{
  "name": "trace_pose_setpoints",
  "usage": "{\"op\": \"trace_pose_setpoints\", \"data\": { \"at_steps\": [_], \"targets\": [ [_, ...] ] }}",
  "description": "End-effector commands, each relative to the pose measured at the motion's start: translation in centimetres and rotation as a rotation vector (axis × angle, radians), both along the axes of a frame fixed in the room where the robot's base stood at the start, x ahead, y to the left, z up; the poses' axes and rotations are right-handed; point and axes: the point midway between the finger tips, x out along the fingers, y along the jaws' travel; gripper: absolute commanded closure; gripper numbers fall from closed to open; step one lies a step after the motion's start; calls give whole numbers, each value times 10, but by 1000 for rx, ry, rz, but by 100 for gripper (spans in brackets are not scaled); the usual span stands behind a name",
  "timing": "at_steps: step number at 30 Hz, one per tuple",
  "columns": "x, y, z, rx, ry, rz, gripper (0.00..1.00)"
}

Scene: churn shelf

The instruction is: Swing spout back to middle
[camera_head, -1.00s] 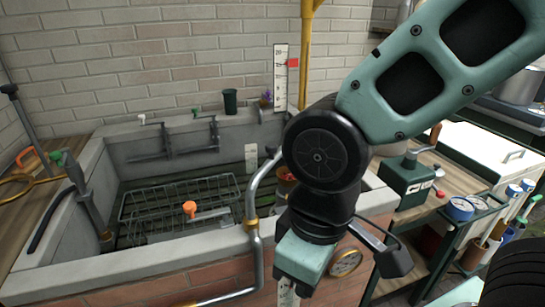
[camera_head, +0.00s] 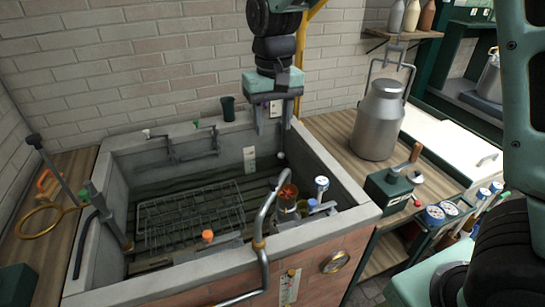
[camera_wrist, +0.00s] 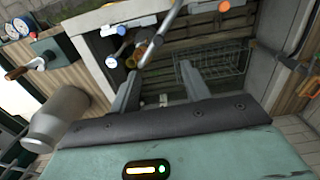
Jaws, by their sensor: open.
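The spout (camera_head: 266,212) is a bent grey metal pipe with a brass collar, rising at the basin's front edge and leaning back and right over the basin. Its tip is by a round orange-brown fitting (camera_head: 287,196). In the wrist view the spout (camera_wrist: 156,38) shows beyond the fingers. My gripper (camera_head: 272,118) hangs above the basin's back right part, fingers down, apart from the spout. In the wrist view my gripper (camera_wrist: 158,84) has its two fingers spread with nothing between them.
A wire rack (camera_head: 190,218) lies in the stone basin (camera_head: 100,215). An orange-knobbed lever (camera_head: 208,237) stands near the front wall. A metal milk can (camera_head: 379,120) and a green box with a handle (camera_head: 389,190) stand on the right counter.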

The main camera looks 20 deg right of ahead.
Motion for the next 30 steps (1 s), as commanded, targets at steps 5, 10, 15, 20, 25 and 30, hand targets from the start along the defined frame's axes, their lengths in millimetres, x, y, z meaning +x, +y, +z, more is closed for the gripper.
{"op": "trace_pose_setpoints", "data": {
  "at_steps": [5,10,15,20,25,30],
  "targets": [
    [6,-4,-2,-9,1,-17,53],
    [5,-5,-27,-9,3,-18,53],
    [5,-5,-62,-9,5,-17,53],
    [5,-5,-96,-9,4,-17,53],
    [5,-5,-130,-9,3,-16,53],
    [5,-5,-154,-8,1,-16,53]
  ]
}}
